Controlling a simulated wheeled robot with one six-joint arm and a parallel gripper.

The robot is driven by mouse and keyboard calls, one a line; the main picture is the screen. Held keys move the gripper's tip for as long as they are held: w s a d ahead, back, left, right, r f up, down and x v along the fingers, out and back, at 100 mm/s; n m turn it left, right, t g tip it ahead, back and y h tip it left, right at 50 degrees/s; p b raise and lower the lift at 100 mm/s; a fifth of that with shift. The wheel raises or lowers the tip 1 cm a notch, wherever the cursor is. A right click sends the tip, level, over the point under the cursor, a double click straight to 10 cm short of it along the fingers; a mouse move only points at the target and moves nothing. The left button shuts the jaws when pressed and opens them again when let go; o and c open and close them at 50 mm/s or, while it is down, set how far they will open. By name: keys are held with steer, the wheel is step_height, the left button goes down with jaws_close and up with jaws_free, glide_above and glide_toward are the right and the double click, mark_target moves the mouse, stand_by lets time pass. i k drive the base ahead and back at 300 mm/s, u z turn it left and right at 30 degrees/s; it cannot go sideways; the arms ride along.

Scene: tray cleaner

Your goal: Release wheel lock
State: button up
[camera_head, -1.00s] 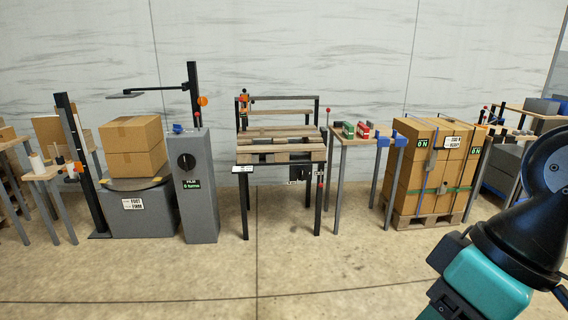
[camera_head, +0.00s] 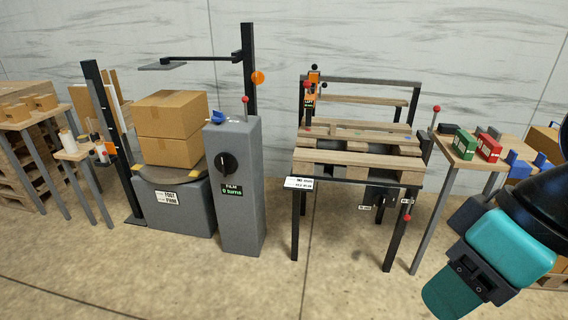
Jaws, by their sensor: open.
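I cannot tell for certain which part is the wheel lock. A dark wheel-like fitting (camera_head: 378,197) sits under the front edge of the pallet table (camera_head: 309,183), with small labels beside it. A red-knobbed lever (camera_head: 407,217) hangs at that table's right front leg. A grey pillar (camera_head: 235,215) carries a round black knob (camera_head: 228,163) and a "FILM 0 turns" display (camera_head: 231,190). My teal and black arm shows at the lower right, well apart from all of these. My gripper's fingers are not in view.
Two stacked cartons (camera_head: 170,128) sit on a turntable (camera_head: 180,207) left of the pillar. A side table (camera_head: 460,150) with green and red items stands right of the pallet table. Wooden tables are at far left. The floor in front is clear.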

mark_target(407, 218)
steer(key=u, duration=0.15)
steer(key=i, duration=0.9)
steer(key=z, duration=1.15)
